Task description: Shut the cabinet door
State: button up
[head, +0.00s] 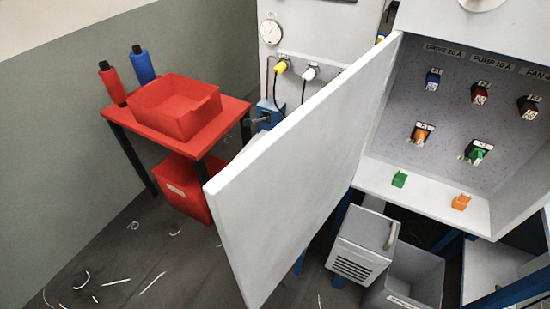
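The cabinet door (300,165) is a large pale grey panel. It stands wide open, swung out toward me from the left side of the cabinet (487,110). The cabinet's inside is in plain view at the right, with several coloured plugs on its back panel. A green piece (399,179) and an orange piece (461,202) lie on its bottom ledge. The door's outer face and any handle on it are hidden. My gripper is not in this view.
A grey box with a handle (360,246) and an open grey bin (413,277) stand under the cabinet. Thread scraps litter the open floor at lower left.

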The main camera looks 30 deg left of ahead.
aim_at(267, 205)
jog(key=j, duration=0.75)
jog(key=i+j, duration=0.1)
jog(key=j, duration=0.7)
jog(key=k+j+u, duration=0.1)
jog(key=j+u, duration=0.15)
jog(key=j, duration=0.5)
jog(key=j+u, duration=0.2)
jog(key=j, duration=0.55)
